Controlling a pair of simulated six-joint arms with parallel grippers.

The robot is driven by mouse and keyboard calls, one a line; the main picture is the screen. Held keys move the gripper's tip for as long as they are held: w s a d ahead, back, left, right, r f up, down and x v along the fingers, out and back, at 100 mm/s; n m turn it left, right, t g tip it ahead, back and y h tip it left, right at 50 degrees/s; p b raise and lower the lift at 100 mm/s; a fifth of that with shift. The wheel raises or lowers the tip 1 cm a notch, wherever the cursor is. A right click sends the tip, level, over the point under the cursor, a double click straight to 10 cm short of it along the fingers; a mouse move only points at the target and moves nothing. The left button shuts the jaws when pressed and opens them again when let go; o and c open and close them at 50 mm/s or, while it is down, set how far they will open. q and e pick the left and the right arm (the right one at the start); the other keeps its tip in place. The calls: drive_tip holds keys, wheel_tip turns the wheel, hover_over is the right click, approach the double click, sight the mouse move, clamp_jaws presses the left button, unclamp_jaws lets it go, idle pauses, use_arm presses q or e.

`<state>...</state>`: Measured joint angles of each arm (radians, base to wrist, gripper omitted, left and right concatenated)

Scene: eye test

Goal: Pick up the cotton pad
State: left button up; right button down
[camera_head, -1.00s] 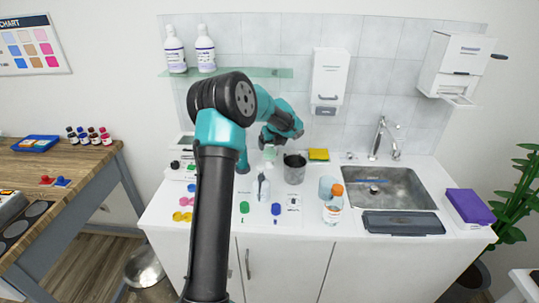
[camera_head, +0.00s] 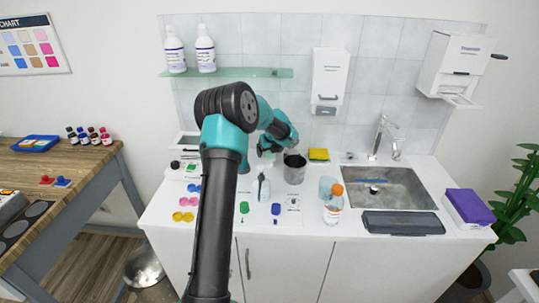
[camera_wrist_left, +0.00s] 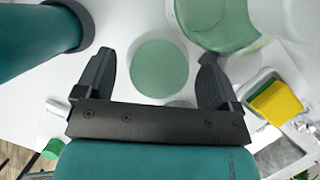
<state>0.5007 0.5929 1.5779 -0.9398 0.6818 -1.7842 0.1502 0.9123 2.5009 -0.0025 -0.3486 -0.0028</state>
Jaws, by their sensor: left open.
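My left gripper (camera_wrist_left: 157,60) is open, with one dark finger on each side of the disc in that view. Both fingers appear apart from it, and nothing is held. In the head view my left arm reaches over the white counter, and I cannot make out the pad clearly there. My right gripper is not in view.
A clear container with a green inside (camera_wrist_left: 215,22) stands close beyond the right finger.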

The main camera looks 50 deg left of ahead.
sight(272, 157)
use_arm(q)
drive_tip(key=c, duration=1.1)
drive_tip(key=shift+r, duration=0.6)
drive_tip(key=shift+s+d, duration=0.35)
drive_tip(key=shift+d, duration=0.6)
drive_tip(key=shift+s+d, duration=0.3)
drive_tip(key=shift+d, duration=0.6)
wheel_tip(272, 157, up, 14)
drive_tip(key=shift+f, duration=0.1)
